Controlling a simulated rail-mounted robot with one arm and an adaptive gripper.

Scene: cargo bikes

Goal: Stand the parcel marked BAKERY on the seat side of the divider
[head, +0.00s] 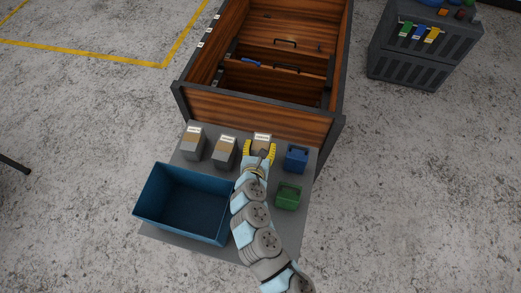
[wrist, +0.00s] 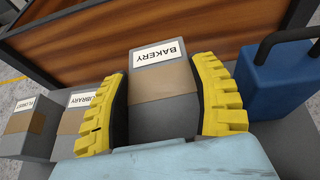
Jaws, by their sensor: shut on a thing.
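The BAKERY parcel (wrist: 160,85) is a grey box with a brown band and a white label, upright between my gripper's yellow fingers in the wrist view. In the head view its top (head: 262,138) shows just beyond my gripper (head: 260,150). My gripper is shut on the parcel's two sides, at the grey shelf in front of the cargo box. I cannot tell whether the parcel touches the shelf. The wooden cargo box (head: 250,110) has a divider (head: 275,66) across its inside. I cannot tell which side is the seat side.
Parcels marked LIBRARY (wrist: 75,115) and FLORIST (wrist: 28,125) stand to the left. A blue bin (head: 185,202) is at the shelf's front left. The cargo box's front wall rises beyond the parcel.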

